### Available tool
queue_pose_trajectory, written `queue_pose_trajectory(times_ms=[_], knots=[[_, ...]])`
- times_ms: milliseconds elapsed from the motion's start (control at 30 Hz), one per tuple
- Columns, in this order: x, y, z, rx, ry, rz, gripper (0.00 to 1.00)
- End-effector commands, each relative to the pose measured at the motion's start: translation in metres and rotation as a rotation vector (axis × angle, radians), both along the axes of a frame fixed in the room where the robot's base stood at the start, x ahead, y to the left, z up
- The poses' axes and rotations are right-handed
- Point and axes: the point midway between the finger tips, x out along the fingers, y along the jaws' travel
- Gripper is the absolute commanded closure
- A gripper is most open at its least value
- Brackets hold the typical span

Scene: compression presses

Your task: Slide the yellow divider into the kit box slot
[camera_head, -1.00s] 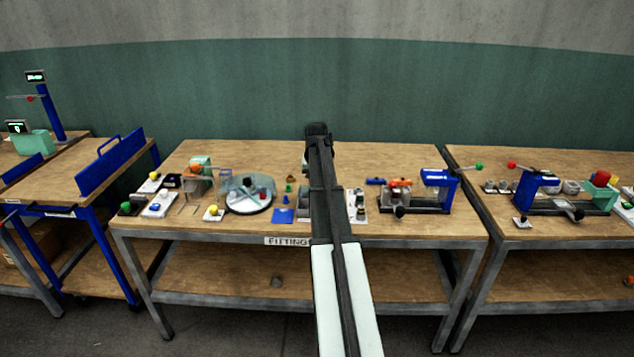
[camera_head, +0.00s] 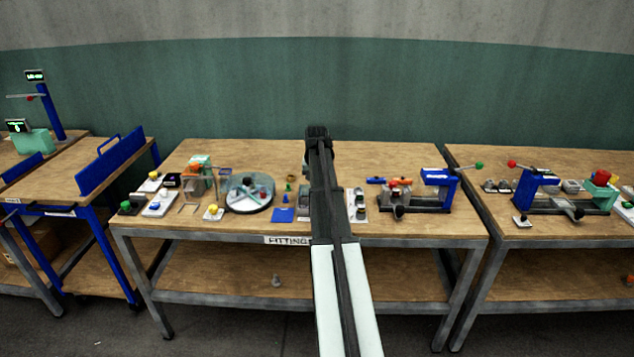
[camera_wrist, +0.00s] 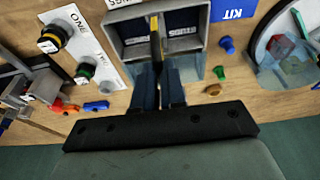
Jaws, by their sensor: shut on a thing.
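In the wrist view my gripper (camera_wrist: 159,88) is shut on the yellow divider (camera_wrist: 155,40). The divider is thin, seen nearly edge-on, and stands out past my fingertips. The kit box (camera_wrist: 116,38) is a grey open box with dark blue panels inside. The divider lies across the middle of the box opening in this view; I cannot tell how deep it sits or whether it is in the slot. In the head view my own arm hides the gripper and divider and covers most of the box (camera_head: 305,197).
A blue KIT plate (camera_wrist: 234,10) lies beside the box. A blue peg (camera_wrist: 227,45), a green piece (camera_wrist: 219,73) and a round turntable (camera_wrist: 285,50) are on that side. A white panel with knobs (camera_wrist: 82,45) is on the other. Wall space behind the bench is clear.

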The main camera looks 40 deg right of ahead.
Motion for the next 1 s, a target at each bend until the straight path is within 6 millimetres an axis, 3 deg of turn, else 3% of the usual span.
queue_pose_trajectory(times_ms=[1000], knots=[[0.0, 0.0, -0.021, 0.0, 0.0, 0.0, 1.0]])
